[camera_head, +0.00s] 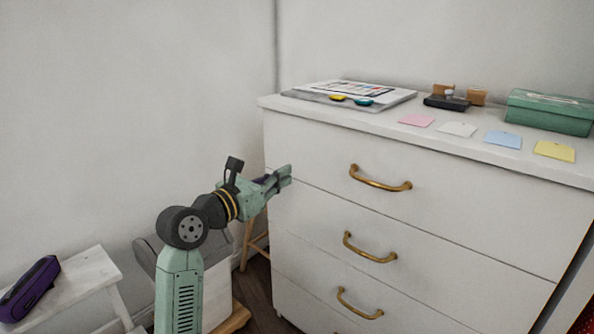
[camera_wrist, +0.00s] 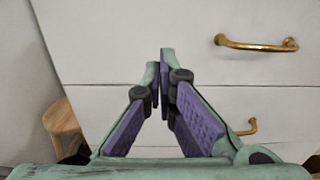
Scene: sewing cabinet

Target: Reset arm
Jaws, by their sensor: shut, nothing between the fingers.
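My gripper (camera_head: 286,175) is at the left of the cabinet front, beside the gap between the top and middle drawers. In the wrist view my gripper (camera_wrist: 160,68) has its fingertips together with nothing between them. The white cabinet (camera_head: 320,146) has brass handles on its drawers. The top handle (camera_head: 380,180) is to the right of my gripper and apart from it. The wrist view also shows the top handle (camera_wrist: 257,44) at upper right and a lower handle (camera_wrist: 247,127) partly behind a finger. The drawers look closed.
The cabinet top holds papers (camera_head: 350,92), pink (camera_head: 416,120), white (camera_head: 456,129), blue (camera_head: 503,139) and yellow (camera_head: 554,151) cards, a black item (camera_head: 446,102) and a green box (camera_head: 550,112). A white bench (camera_head: 85,278) with a purple case (camera_head: 30,288) stands left. A wooden stool (camera_wrist: 62,117) stands beside the cabinet.

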